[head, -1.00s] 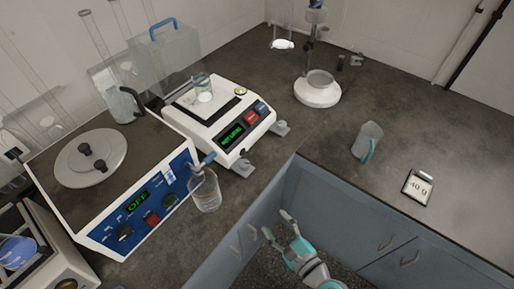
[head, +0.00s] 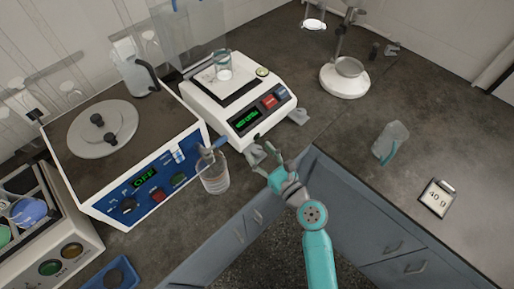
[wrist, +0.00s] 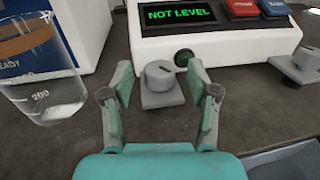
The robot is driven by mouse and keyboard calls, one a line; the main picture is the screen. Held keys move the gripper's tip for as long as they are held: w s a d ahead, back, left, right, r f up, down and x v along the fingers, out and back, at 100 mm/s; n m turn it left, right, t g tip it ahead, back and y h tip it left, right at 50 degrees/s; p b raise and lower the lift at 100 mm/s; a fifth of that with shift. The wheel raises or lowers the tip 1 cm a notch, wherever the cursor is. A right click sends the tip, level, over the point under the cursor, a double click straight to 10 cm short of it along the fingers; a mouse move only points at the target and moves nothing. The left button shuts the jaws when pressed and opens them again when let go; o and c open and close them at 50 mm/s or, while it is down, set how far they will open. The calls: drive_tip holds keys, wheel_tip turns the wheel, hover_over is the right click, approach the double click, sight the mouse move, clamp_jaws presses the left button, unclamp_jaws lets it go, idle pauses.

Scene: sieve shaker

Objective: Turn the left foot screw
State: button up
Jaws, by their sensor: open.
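The left foot screw (wrist: 160,75) is a grey knob with a slot on top, on a grey foot at the balance's front left. My gripper (head: 264,162) is open at the balance's front left corner. In the wrist view its two fingers (wrist: 160,92) stand on either side of the foot screw, apart from it. The right foot screw (wrist: 306,58) stands at the right edge of the wrist view.
A beaker of liquid (head: 213,175) stands close to the left of my gripper, and shows in the wrist view (wrist: 45,75). The blue-fronted water bath (head: 138,190) is left of it.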

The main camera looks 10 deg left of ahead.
drive_tip(key=shift+x, duration=1.15)
clamp_jaws()
drive_tip(key=shift+y, duration=0.3)
